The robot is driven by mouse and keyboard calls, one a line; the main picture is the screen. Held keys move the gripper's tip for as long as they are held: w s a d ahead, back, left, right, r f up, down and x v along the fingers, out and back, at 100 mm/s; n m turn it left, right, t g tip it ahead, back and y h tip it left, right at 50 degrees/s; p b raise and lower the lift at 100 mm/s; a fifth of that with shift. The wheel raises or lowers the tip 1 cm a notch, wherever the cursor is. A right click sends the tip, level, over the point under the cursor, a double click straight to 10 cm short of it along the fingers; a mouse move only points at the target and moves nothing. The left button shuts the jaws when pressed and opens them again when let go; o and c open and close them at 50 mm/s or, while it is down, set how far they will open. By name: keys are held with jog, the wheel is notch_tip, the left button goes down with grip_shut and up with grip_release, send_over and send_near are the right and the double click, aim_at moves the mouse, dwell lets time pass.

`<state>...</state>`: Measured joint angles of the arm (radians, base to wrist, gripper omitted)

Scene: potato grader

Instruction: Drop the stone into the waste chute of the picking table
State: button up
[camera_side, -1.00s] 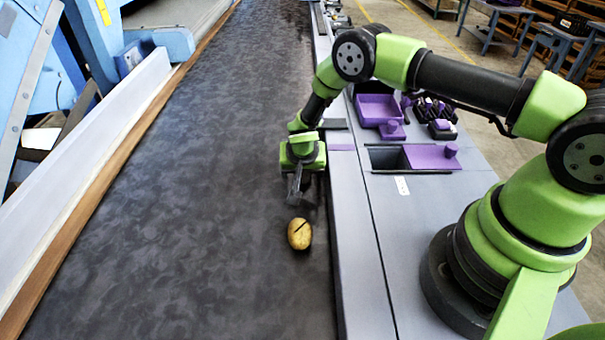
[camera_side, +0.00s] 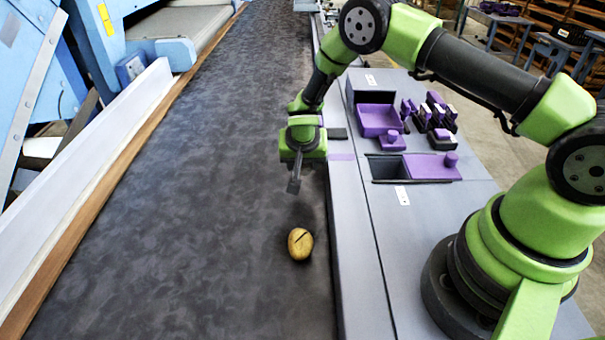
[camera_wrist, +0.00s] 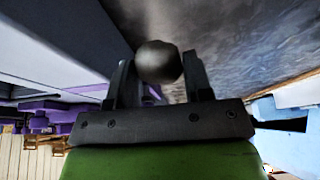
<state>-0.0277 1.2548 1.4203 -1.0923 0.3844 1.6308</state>
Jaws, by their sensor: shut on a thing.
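The stone (camera_wrist: 158,62) is a rounded grey lump between my gripper's two fingers in the wrist view. My gripper (camera_side: 294,184) is shut on it and hangs above the dark belt, close to the belt's right edge. In the side view the stone cannot be made out at the fingertips. What looks like the waste chute is a dark rectangular opening (camera_side: 384,168) in the grey table, right of the gripper. A purple sliding lid (camera_side: 425,168) with a knob lies beside it, leaving the left part of the opening uncovered.
A yellow potato with a dark mark (camera_side: 300,243) lies on the belt (camera_side: 190,230), nearer the camera than my gripper. A purple tray (camera_side: 379,119) and several small purple and black items (camera_side: 432,118) stand behind the opening. The table's raised edge (camera_side: 343,205) runs between belt and opening.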

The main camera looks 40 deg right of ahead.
notch_tip(320, 180, up, 3)
jog(key=shift+r, duration=0.1)
jog(key=s+d+r+m+g, duration=0.1)
jog(key=s+d+m, duration=0.1)
jog(key=m, duration=0.1)
jog(key=s+d+r+m+g, duration=0.1)
jog(key=s+d+m, duration=0.1)
jog(key=d+m, duration=0.1)
jog(key=s+d+r+m+g+h, duration=0.1)
jog(key=s+d+r+m, duration=0.1)
jog(key=s+d+m, duration=0.1)
jog(key=shift+d+m, duration=0.25)
jog(key=shift+m, duration=0.05)
jog(key=s+d+m+g, duration=0.1)
jog(key=s+m, duration=0.1)
jog(key=s+d+r+m+g, duration=0.1)
jog(key=s+m, duration=0.1)
jog(key=m, duration=0.1)
jog(key=s+d+r+m+g, duration=0.1)
jog(key=s+m, duration=0.2)
jog(key=shift+d+r+y, duration=0.1)
jog(key=shift+d+y, duration=0.2)
jog(key=shift+y, duration=0.1)
jog(key=shift+s+f, duration=0.15)
jog(key=shift+f, duration=2.8)
jog(key=o, duration=1.3)
